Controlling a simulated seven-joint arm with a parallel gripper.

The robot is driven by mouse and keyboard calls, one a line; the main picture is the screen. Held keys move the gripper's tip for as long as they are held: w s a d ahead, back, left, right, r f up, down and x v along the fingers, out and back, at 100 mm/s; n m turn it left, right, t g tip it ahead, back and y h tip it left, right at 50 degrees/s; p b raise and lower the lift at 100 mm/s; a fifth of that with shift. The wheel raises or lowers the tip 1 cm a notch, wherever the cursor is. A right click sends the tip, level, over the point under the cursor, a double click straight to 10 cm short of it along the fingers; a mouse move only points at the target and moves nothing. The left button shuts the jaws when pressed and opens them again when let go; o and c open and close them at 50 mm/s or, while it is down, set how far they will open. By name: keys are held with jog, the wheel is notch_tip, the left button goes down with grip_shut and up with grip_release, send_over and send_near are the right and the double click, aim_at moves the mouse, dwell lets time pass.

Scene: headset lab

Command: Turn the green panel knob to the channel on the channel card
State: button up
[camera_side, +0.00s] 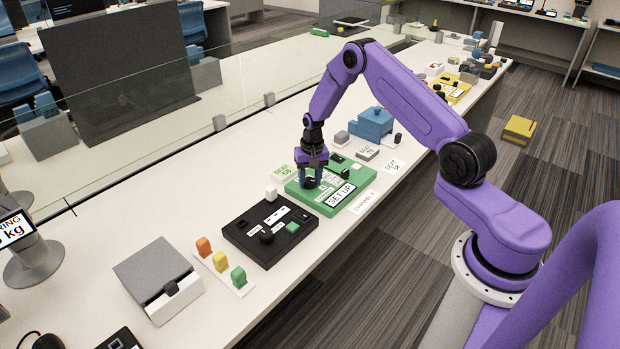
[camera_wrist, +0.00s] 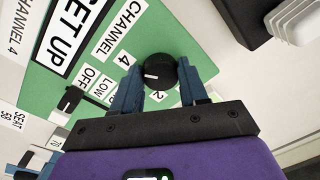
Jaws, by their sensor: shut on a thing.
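The green panel (camera_side: 299,194) lies on the table, and it fills much of the wrist view (camera_wrist: 55,90). It bears a SET UP label and a CHANNEL label. My gripper (camera_side: 311,183) points down over the panel. In the wrist view my gripper (camera_wrist: 160,88) is shut on the round black knob (camera_wrist: 161,70), one finger on each side. The knob's white mark points left in the picture, between the visible numerals 4 and 2; the left finger hides part of the scale there. The channel card (camera_side: 363,201) lies in front of the panel and reads CHANNEL 4 in the wrist view (camera_wrist: 14,28).
A black panel (camera_side: 244,236) with a knob stands close to the left of the green one. A smaller black control (camera_wrist: 70,99) sits near the OFF and LOW labels. Seat cards (camera_side: 392,166), a blue device (camera_side: 372,124) and a grey box (camera_side: 158,277) stand nearby.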

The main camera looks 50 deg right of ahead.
aim_at(313, 180)
jog(key=o, duration=1)
jog(key=shift+o, duration=0.2)
notch_tip(313, 180, up, 17)
jog(key=shift+s+d+r, duration=0.2)
jog(key=shift+s+d, duration=0.05)
jog(key=shift+d, duration=0.15)
jog(key=shift+a, duration=0.1)
jog(key=s+a+r+n, duration=0.45)
jog(key=s+a, duration=0.25)
jog(key=a, duration=0.2)
jog(key=s+a+r+n, duration=0.3)
jog(key=s+a+n, duration=0.3)
jog(key=a, duration=0.4)
jog(key=s+r+n, duration=0.1)
jog(key=s+n, duration=0.8)
jog(key=s, duration=1.6)
jog(key=shift+s+a+r, duration=0.2)
jog(key=shift+r, duration=0.1)
